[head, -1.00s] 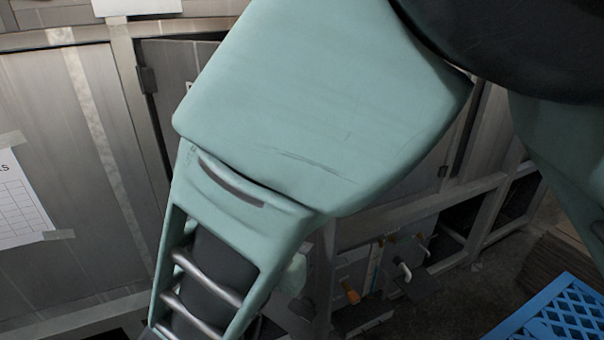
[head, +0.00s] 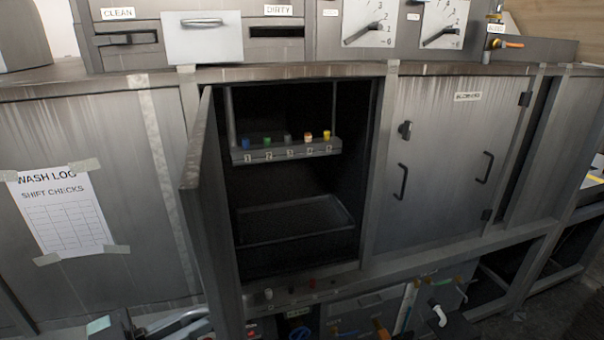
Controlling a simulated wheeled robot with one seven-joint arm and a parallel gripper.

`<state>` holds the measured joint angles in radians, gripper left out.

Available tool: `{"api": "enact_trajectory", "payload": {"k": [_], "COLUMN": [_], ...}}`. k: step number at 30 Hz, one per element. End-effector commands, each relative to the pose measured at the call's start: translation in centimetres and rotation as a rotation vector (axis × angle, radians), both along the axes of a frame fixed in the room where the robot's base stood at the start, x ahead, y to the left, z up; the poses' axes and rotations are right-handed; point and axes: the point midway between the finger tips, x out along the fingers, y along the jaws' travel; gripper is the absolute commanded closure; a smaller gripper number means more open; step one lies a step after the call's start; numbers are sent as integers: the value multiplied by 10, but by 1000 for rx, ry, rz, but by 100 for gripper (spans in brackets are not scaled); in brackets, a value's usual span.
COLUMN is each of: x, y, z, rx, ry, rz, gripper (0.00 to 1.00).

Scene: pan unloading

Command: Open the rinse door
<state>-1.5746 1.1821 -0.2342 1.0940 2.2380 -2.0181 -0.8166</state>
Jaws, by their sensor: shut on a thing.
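A grey metal cabinet door (head: 213,220) stands swung outward on its left edge. I see no rinse label on it, and its outer face is turned away. The compartment (head: 290,185) behind it is open and dark. Inside is a rack (head: 288,152) with several coloured knobs over number tags, and a shallow tray (head: 295,220) below. Teal and silver parts of my arm show at the bottom left edge, beside the door's lower end. My gripper is not visible, so its contact with the door cannot be told.
A closed door (head: 445,150) with two black handles is right of the opening; its label is hard to read. A wash log sheet (head: 62,213) hangs on the left panel. Dials (head: 447,24) and CLEAN and DIRTY slots are above. Pipes and valves (head: 438,313) crowd below.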

Motion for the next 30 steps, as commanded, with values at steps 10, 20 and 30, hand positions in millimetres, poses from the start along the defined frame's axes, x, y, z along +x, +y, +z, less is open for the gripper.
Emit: {"api": "enact_trajectory", "payload": {"k": [10,20,30], "x": [-8,-12,-13], "y": [32,36,35], "z": [-1,-5,-4], "rx": [7,7,6], "ry": [-6,5,3], "rz": [31,34,33], "gripper": [100,100,74]}}
